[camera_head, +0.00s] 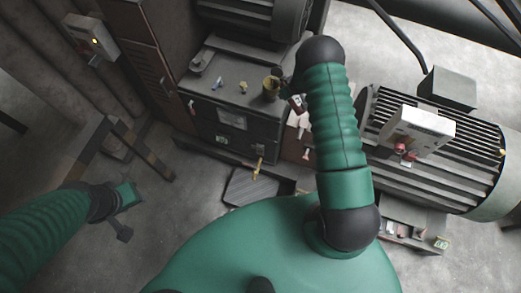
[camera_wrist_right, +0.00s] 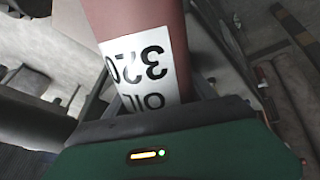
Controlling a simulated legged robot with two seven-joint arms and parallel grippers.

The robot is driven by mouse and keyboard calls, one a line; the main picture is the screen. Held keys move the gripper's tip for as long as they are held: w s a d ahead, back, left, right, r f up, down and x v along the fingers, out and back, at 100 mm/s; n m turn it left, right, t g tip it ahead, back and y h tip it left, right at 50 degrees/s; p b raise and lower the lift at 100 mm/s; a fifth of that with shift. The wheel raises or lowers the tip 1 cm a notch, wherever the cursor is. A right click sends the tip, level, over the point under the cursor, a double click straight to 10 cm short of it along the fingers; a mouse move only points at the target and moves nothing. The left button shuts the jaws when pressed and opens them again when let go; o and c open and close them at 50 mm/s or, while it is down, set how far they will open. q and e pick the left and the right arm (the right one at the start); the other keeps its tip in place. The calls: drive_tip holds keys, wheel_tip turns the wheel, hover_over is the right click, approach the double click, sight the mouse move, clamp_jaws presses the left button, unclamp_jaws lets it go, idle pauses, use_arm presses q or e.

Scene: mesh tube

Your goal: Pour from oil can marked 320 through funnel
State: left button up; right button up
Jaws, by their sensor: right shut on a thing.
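In the right wrist view a reddish-brown can with a white label reading OIL 320 (camera_wrist_right: 143,62) appears upside down, close to the camera. My right gripper (camera_wrist_right: 150,108) is shut on it. In the head view a small dark red and white shape (camera_head: 298,104), likely this can, shows beside my right arm's dark end; the rest is hidden by the arm. A brass-coloured, cup-like object (camera_head: 271,86), possibly the funnel, stands on the dark cabinet just left of it. My left gripper (camera_head: 126,214) hangs empty over the floor at left; its jaw opening is unclear.
The dark cabinet (camera_head: 232,119) carries small yellow and blue items (camera_head: 243,87). A large ribbed motor (camera_head: 440,150) stands at right with a white box (camera_head: 418,130) on it. A dark tray (camera_head: 250,186) lies in front of the cabinet. Floor at left is mostly free.

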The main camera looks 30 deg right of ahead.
drive_tip(key=shift+r, duration=0.1)
drive_tip(key=shift+w+r+g+p, duration=0.15)
drive_tip(key=shift+r+g+p, duration=0.4)
drive_tip(key=shift+p, duration=0.7)
drive_tip(key=shift+f, duration=0.1)
idle(1.1)
wheel_tip(320, 180, down, 3)
drive_tip(key=t+b, duration=0.3)
drive_tip(key=b, duration=0.5)
drive_tip(key=shift+b, duration=0.3)
